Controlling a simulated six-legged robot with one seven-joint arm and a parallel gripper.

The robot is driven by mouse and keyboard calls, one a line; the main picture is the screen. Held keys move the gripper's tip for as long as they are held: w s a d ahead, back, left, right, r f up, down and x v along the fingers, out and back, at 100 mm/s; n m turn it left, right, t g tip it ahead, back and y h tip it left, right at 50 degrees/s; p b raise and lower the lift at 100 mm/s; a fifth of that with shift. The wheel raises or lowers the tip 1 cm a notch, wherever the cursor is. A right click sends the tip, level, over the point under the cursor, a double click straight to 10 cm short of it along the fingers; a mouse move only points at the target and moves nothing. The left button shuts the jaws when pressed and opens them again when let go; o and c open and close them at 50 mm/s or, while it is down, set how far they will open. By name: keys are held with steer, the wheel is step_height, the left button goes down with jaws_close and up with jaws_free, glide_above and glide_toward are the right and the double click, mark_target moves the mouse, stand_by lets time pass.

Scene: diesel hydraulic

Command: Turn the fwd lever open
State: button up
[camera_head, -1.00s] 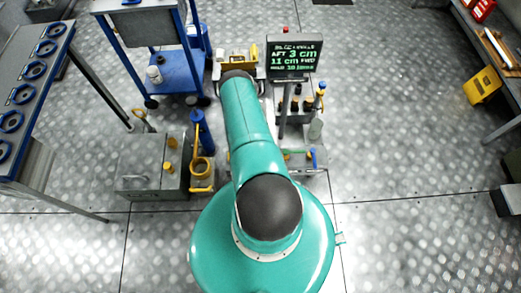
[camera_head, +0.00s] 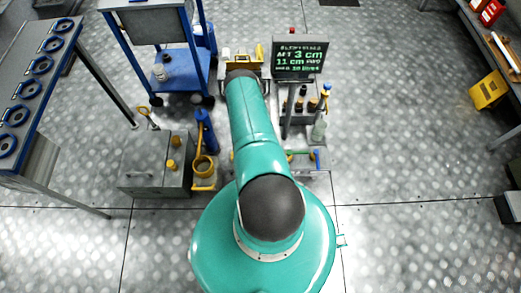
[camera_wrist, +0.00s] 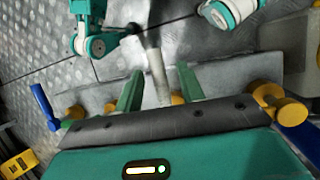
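In the wrist view, a blue lever (camera_wrist: 43,106) stands out from a yellow valve fitting (camera_wrist: 74,115) at the left. A second blue piece (camera_wrist: 303,140) shows at the right edge beside another yellow fitting (camera_wrist: 270,95). I cannot tell which is the fwd lever. In the head view, one blue lever (camera_head: 317,157) shows right of my arm. My gripper (camera_wrist: 158,78) has its two green fingers apart. A grey rod (camera_wrist: 158,76) with a dark end shows between them, with gaps on both sides. Neither finger touches a blue lever. My arm hides the gripper in the head view.
A display (camera_head: 299,59) reads 3 cm aft and 11 cm fwd. A grey metal box (camera_head: 150,168) and a yellow can (camera_head: 204,172) stand left of my arm. A blue trolley (camera_head: 165,70) stands behind them. The floor at the right is mostly clear.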

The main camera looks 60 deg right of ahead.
steer(key=v, duration=1.3)
steer(key=shift+w+r, duration=0.2)
steer(key=shift+r, duration=0.15)
